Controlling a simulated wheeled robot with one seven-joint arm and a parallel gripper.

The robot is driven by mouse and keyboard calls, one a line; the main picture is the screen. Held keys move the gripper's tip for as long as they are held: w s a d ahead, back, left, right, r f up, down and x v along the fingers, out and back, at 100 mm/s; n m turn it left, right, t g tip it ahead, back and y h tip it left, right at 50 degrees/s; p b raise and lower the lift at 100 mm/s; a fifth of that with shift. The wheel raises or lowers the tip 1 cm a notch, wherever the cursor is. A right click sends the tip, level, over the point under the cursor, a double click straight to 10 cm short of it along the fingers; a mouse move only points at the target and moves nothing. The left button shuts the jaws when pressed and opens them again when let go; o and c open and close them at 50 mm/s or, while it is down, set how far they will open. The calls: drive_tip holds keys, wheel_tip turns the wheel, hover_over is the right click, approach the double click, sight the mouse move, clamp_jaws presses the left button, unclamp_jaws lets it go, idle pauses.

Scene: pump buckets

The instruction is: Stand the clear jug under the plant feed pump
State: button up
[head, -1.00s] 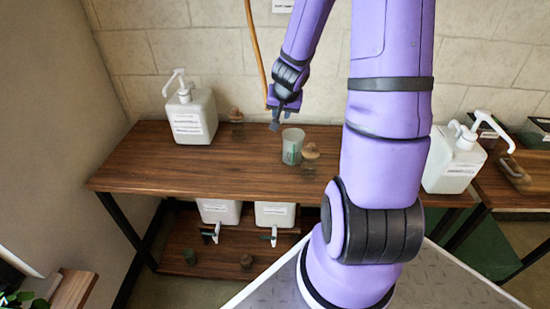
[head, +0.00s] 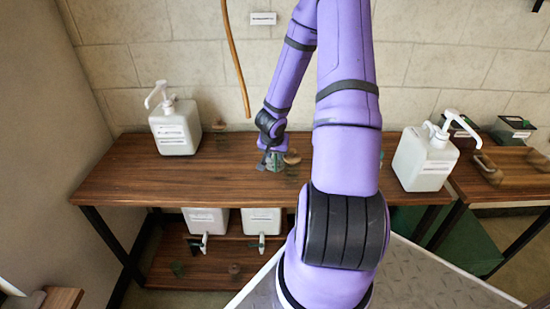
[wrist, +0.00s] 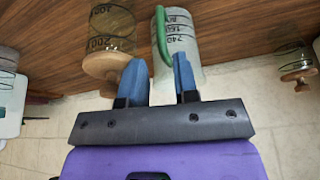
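The clear jug (head: 277,162), with dark print and a green handle, stands on the wooden bench behind my gripper. It also shows in the wrist view (wrist: 185,45). My gripper (wrist: 161,80) is open at the jug, its two blue fingers apart with the green handle in line with the gap between them. I cannot tell whether they touch it. A white pump bucket (head: 175,130) stands on the bench at the left, and another white pump bucket (head: 424,160) stands at the right. Their labels are too small to read, so I cannot tell which is plant feed.
A glass jar with a wooden lid (wrist: 108,62) stands close beside the jug. A wooden tray (head: 510,170) lies on the right-hand table.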

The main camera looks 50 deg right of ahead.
sight(275, 159)
drive_tip(key=shift+w+x, duration=0.1)
drive_tip(key=shift+x, duration=1.4)
drive_tip(key=shift+w+x, duration=0.15)
drive_tip(key=shift+x, duration=1.4)
drive_tip(key=shift+r, duration=0.1)
drive_tip(key=shift+c, duration=0.4)
clamp_jaws()
